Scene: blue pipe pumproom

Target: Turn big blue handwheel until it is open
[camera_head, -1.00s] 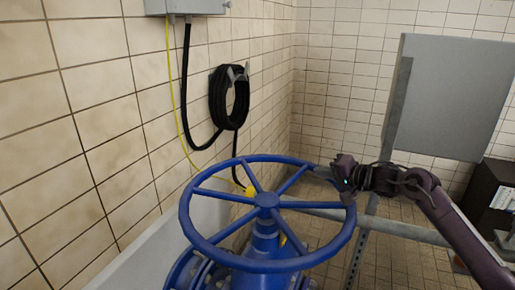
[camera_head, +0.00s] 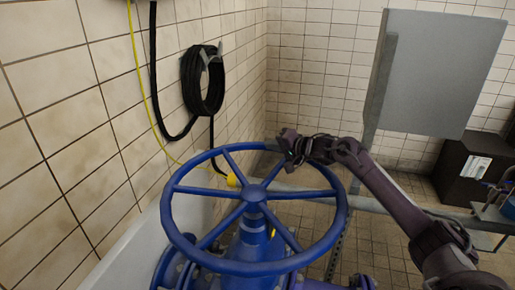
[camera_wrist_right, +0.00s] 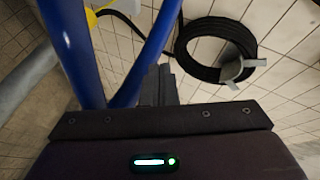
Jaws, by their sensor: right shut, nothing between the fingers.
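The big blue handwheel (camera_head: 253,193) lies roughly level on its blue valve body, with spokes running from a central hub to the round rim. My right gripper (camera_head: 276,146) is at the far side of the rim, its fingers beside or over it. In the right wrist view the shut fingers (camera_wrist_right: 160,84) are next to a blue bar of the handwheel (camera_wrist_right: 150,55), with nothing between them. Whether they touch the bar cannot be told. My left gripper is not in view.
A coiled black hose (camera_head: 203,80) hangs on the tiled left wall beyond the wheel. A grey panel (camera_head: 440,70) stands at the right behind my arm. A dark cabinet (camera_head: 470,170) is at far right. A grey rail passes behind the wheel.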

